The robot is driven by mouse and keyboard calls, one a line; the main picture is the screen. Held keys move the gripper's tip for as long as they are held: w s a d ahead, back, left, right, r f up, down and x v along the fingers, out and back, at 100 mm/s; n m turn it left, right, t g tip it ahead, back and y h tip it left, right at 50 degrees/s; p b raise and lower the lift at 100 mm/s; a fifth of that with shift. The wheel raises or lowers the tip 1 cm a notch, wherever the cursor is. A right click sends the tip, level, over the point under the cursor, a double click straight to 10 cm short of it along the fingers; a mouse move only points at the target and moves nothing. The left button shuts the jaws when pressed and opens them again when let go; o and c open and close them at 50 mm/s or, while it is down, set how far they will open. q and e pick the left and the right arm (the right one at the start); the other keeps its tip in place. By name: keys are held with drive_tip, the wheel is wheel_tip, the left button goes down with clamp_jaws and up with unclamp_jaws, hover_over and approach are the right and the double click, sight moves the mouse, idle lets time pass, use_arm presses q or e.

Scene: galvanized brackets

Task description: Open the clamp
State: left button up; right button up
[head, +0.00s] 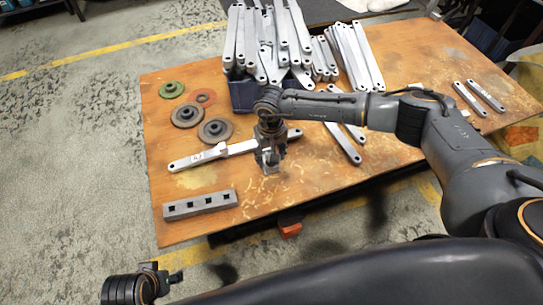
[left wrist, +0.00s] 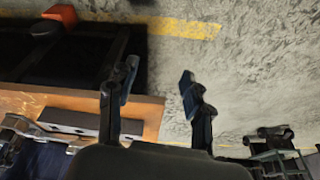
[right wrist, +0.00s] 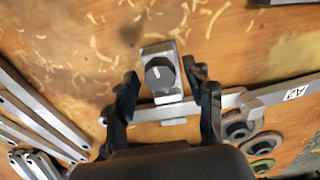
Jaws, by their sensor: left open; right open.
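The clamp, a metal piece with a dark round knob (right wrist: 160,73), sits across a long galvanized bar (right wrist: 230,101) in the right wrist view. The bar carries an A2 label and lies on the wooden table; it also shows in the head view (head: 235,149). My right gripper (head: 270,158) is open above the clamp and mostly hides it in the head view. Its two fingers stand on either side of the clamp, and contact cannot be told. My left gripper (head: 150,284) is open and empty, off the table's near edge, over the floor.
A grey block with square holes (head: 200,204) lies near the table's front left. Round discs (head: 187,115) lie at the left. A dark blue bin (head: 242,95) with many metal bars stands behind. Loose bars (head: 343,142) lie to the right. An orange object (head: 290,229) is by the front edge.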

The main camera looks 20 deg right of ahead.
drive_tip(key=shift+m, duration=1.1)
drive_tip(key=m, duration=0.4)
drive_tip(key=shift+m+p, duration=0.3)
drive_tip(key=shift+p, duration=0.05)
drive_tip(key=shift+m, duration=1)
drive_tip(key=m+p, duration=0.1)
drive_tip(key=m, duration=0.2)
use_arm(q)
wheel_tip(320, 180, down, 9)
drive_tip(key=shift+s+g+p, duration=0.3)
drive_tip(key=shift+s+p, duration=0.1)
drive_tip(key=shift+s, duration=0.05)
use_arm(e)
drive_tip(key=m, duration=0.4)
drive_tip(key=shift+m, duration=0.3)
use_arm(q)
drive_tip(key=shift+w+r, duration=0.15)
drive_tip(key=shift+r, duration=0.25)
use_arm(e)
drive_tip(key=c, duration=1.1)
use_arm(q)
drive_tip(key=shift+f, duration=0.2)
